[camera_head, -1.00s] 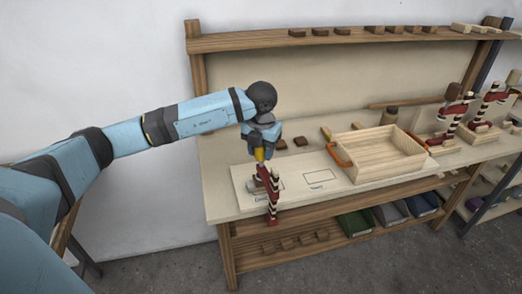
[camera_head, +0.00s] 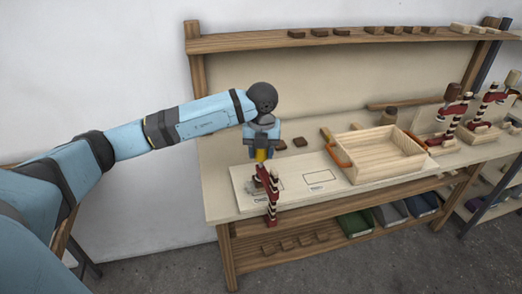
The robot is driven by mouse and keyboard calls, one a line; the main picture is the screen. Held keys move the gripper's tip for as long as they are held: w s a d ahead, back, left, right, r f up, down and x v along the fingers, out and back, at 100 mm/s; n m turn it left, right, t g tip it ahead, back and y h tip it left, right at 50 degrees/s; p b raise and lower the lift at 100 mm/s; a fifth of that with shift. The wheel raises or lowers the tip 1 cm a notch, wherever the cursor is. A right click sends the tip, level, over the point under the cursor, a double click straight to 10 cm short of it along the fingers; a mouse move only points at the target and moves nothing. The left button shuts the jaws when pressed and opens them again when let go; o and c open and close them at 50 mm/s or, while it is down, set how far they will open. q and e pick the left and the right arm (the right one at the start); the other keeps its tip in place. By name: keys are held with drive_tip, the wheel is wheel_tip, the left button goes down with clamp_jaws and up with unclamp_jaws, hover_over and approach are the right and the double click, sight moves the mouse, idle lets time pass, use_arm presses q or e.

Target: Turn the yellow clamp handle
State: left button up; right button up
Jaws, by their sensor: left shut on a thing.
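The yellow clamp handle (camera_head: 260,155) shows as a small yellow piece under my left gripper (camera_head: 261,150). My left gripper points down and is shut on the handle; its fingertips are small and partly hidden. Below it stands a red clamp with dark and white striped parts (camera_head: 271,190), upright at the front edge of a pale board (camera_head: 240,183) on the workbench. My left arm reaches in from the left above the bench. My right gripper is not in view.
A wooden tray (camera_head: 348,161) with an orange handle stands right of the clamp. More red clamps (camera_head: 448,118) stand at the bench's right. Small brown blocks lie behind the board and on the upper shelf (camera_head: 330,41). Bins (camera_head: 355,222) sit below the bench.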

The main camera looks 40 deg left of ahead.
use_arm(q)
drive_tip(key=o, duration=0.9)
drive_tip(key=shift+f, duration=0.1)
drive_tip(key=shift+o, duration=0.2)
wheel_tip(320, 180, up, 14)
drive_tip(key=shift+s+d, duration=0.25)
drive_tip(key=shift+d, duration=0.05)
